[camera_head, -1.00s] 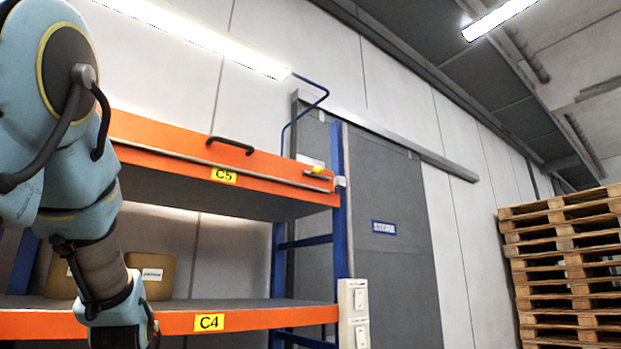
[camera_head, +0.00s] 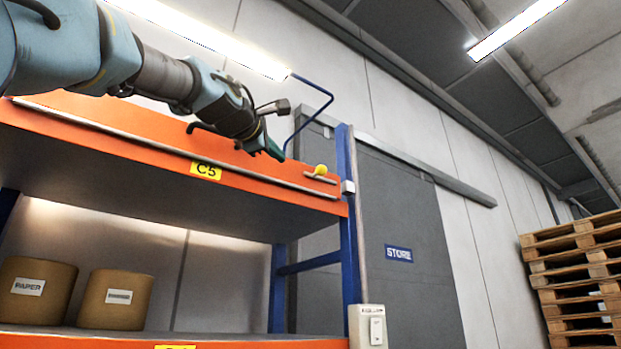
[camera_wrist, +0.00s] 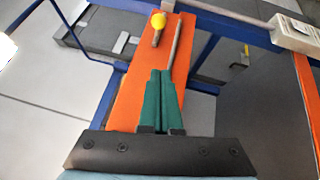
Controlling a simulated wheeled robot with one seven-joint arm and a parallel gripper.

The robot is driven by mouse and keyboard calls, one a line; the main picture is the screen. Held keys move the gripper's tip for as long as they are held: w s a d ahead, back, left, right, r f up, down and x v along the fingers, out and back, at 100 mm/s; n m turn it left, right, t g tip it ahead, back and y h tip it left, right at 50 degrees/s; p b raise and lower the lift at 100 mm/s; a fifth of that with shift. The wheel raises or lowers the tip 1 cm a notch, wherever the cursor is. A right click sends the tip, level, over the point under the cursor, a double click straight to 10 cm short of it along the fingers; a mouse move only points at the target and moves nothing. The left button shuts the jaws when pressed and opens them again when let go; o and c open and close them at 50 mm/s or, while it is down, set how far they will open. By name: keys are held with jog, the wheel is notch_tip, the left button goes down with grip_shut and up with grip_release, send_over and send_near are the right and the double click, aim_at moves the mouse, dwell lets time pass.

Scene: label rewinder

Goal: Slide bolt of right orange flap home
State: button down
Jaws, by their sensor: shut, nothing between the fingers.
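The orange flap (camera_head: 95,110) with the C5 label runs along the upper shelf front. It also shows in the wrist view (camera_wrist: 128,100). At its right end is a bolt with a yellow knob (camera_head: 320,170) on a short bar. In the wrist view the yellow knob (camera_wrist: 158,20) is beyond my fingertips, near the flap's far end, with a gap between. My gripper (camera_head: 277,154) is shut and empty, its green fingers (camera_wrist: 160,75) together over the flap, left of the knob in the head view. Whether the fingers touch the flap I cannot tell.
A blue upright (camera_head: 347,220) with a small pale block (camera_head: 348,187) stands right of the flap. A blue bent rod (camera_head: 310,112) rises behind. A black handle (camera_head: 200,127) is on the flap. Brown paper rolls (camera_head: 115,298) sit below. Pallets (camera_head: 575,265) stand far right.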

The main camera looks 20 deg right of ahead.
jog(key=shift+s+r, duration=0.15)
jog(key=shift+r, duration=0.15)
jog(key=p, duration=0.6)
send_near(316, 173)
jog(key=w+d, duration=0.2)
jog(key=w, duration=0.2)
jog(key=shift+d+r, duration=0.25)
jog(key=shift+d, duration=0.45)
